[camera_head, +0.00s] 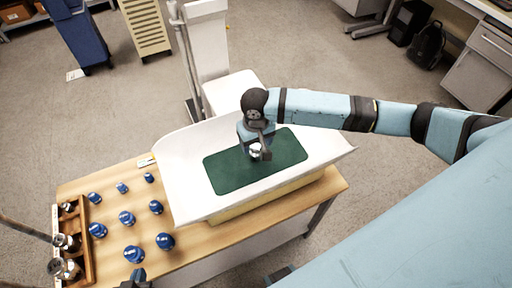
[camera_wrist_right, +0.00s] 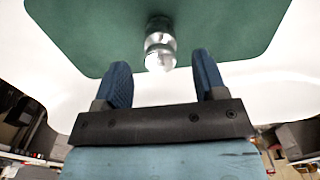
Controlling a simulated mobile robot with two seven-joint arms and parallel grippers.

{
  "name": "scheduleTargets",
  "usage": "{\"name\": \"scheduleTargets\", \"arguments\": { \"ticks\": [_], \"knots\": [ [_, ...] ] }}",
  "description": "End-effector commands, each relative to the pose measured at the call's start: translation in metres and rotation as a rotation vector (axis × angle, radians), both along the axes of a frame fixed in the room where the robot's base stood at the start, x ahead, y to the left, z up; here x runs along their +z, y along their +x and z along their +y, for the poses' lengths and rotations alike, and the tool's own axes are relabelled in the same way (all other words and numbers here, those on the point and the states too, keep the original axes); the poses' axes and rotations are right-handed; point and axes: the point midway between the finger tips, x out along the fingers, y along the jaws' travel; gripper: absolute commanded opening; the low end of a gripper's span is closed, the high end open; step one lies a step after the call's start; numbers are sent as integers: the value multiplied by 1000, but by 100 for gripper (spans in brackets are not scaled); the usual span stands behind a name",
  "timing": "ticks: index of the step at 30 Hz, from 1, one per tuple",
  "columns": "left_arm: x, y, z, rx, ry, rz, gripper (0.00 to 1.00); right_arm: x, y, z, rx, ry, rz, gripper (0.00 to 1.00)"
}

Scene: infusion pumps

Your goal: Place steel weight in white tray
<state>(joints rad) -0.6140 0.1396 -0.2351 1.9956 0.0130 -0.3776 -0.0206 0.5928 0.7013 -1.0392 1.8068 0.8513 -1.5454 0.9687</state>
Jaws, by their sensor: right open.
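A shiny steel weight (camera_head: 255,151) is on the green mat (camera_head: 226,174) inside the white tray (camera_head: 183,153). My right gripper (camera_head: 262,145) is over the mat, right at the weight. In the right wrist view the steel weight (camera_wrist_right: 160,46) stands just beyond and between the open blue fingertips (camera_wrist_right: 161,62), with gaps on both sides. My left gripper (camera_head: 133,281) shows only as a dark piece at the bottom edge; its fingers cannot be made out.
A wooden rack (camera_head: 86,240) with more steel weights stands at the table's left end. Several blue weights or bottles (camera_head: 127,218) stand on the wooden table (camera_head: 190,253) between rack and tray. A metal pole (camera_head: 186,60) rises behind the tray.

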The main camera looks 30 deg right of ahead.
Motion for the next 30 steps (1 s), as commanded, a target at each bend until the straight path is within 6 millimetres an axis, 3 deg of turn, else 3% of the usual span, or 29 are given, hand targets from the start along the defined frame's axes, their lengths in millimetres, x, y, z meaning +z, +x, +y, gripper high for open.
{"name": "scheduleTargets", "arguments": {
  "ticks": [6, 12, 18, 30],
  "knots": [
    [-1, 0, 0, 0, 0, 0, 0, 49, 0, 0, 0, 2, -2, 65],
    [-2, 0, 0, 0, 1, 2, 0, 78, 1, 0, -1, 1, 0, 65],
    [-3, -1, 0, 0, 1, 4, 0, 88, 0, 0, -1, 0, 0, 65],
    [-3, -1, 0, 0, 1, 3, 0, 88, 0, 0, -1, 0, 1, 65]
  ]
}}
